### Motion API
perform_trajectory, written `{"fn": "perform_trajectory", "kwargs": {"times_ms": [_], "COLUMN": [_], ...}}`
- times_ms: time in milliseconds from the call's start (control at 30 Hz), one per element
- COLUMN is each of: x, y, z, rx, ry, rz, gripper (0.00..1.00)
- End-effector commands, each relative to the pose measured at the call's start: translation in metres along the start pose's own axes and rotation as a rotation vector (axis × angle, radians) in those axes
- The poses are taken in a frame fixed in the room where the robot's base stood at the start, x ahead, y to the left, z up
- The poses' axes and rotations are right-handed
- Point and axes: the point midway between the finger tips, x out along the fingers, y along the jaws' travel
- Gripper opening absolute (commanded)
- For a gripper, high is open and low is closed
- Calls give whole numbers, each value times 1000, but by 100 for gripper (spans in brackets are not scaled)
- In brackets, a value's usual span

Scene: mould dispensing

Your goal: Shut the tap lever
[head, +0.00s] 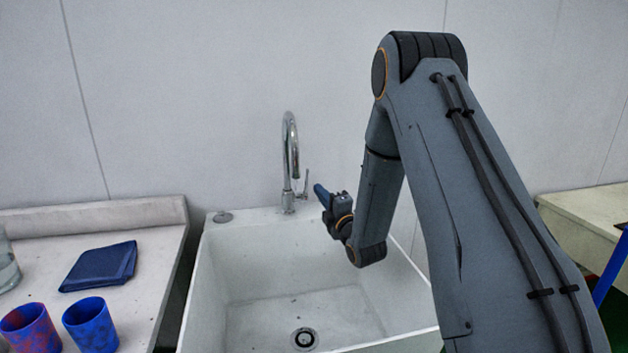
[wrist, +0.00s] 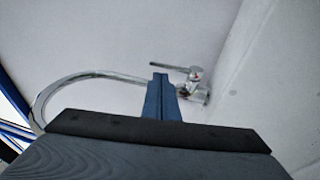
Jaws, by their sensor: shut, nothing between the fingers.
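The chrome tap (head: 290,160) stands upright at the back rim of the white sink, its spout curved over at the top. Its thin lever (head: 305,184) is on the right side of the tap body and points up. In the wrist view the tap (wrist: 75,83) lies across the picture, with the lever (wrist: 175,67) sticking out to the left from its body. My gripper (head: 318,188) is shut and empty, just right of the lever. In the wrist view my blue fingers (wrist: 160,78) are together and overlap part of the tap. I cannot tell whether they touch the lever.
The white sink (head: 222,290) is empty, with a drain (head: 304,338) in its floor. On the left counter (head: 150,235) are a folded blue cloth (head: 100,266), a red-blue cup (head: 30,328), a blue cup (head: 91,325) and a partly visible glass vessel (head: 7,265). A wall stands close behind the tap.

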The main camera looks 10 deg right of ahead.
Motion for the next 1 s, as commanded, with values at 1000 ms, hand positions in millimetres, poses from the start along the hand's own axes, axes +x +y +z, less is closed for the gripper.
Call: {"fn": "perform_trajectory", "kwargs": {"times_ms": [1000], "x": [74], "y": [1], "z": [-11], "rx": [6], "ry": [13], "rz": [-16], "gripper": [0]}}
